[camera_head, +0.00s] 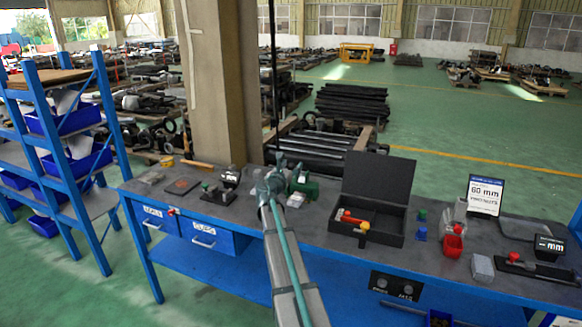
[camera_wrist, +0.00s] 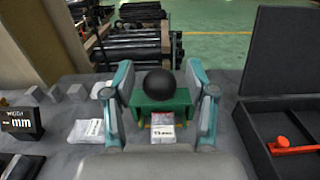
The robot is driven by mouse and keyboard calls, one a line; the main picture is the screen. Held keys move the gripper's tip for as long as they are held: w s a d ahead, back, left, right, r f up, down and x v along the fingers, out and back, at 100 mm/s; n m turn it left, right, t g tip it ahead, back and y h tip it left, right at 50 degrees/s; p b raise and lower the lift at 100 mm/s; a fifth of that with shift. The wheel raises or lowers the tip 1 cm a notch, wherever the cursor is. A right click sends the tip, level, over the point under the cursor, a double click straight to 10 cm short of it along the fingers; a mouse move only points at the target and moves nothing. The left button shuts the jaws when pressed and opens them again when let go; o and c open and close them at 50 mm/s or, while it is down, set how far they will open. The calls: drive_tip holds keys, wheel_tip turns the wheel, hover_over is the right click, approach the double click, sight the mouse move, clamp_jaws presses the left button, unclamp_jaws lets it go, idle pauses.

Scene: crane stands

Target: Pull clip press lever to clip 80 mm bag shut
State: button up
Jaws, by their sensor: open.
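The clip press is a green block (camera_wrist: 162,105) with a black ball knob (camera_wrist: 160,82) on its lever, on the grey bench top. It also shows in the head view as a green body (camera_head: 304,184), just right of my gripper (camera_head: 270,184). In the wrist view my gripper (camera_wrist: 159,84) is open, one finger either side of the knob, with visible gaps. Whether the fingers are level with the knob cannot be told. A small clear bag (camera_wrist: 162,130) with a white label lies at the front of the press; its size print is unreadable.
A second labelled bag (camera_wrist: 88,130) lies left of my fingers. A black display box (camera_wrist: 22,118) stands further left. An open black case (camera_head: 366,211) with a red-handled tool (camera_head: 352,218) stands to the right. A "60 mm" sign (camera_head: 486,194) stands at the bench's right.

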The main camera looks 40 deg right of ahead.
drive_tip(key=shift+c, duration=0.2)
clamp_jaws()
drive_tip(key=shift+r, duration=0.1)
drive_tip(key=shift+w+d+r+p, duration=0.35)
drive_tip(key=shift+d+r, duration=0.15)
drive_tip(key=shift+r, duration=0.2)
drive_tip(key=w+d+r+p, duration=0.2)
drive_tip(key=w+d+r, duration=0.3)
drive_tip(key=d, duration=0.4)
drive_tip(key=shift+r, duration=0.15)
drive_tip(key=shift+w+d, duration=0.1)
drive_tip(key=shift+o, duration=0.2)
unclamp_jaws()
drive_tip(key=shift+d, duration=0.1)
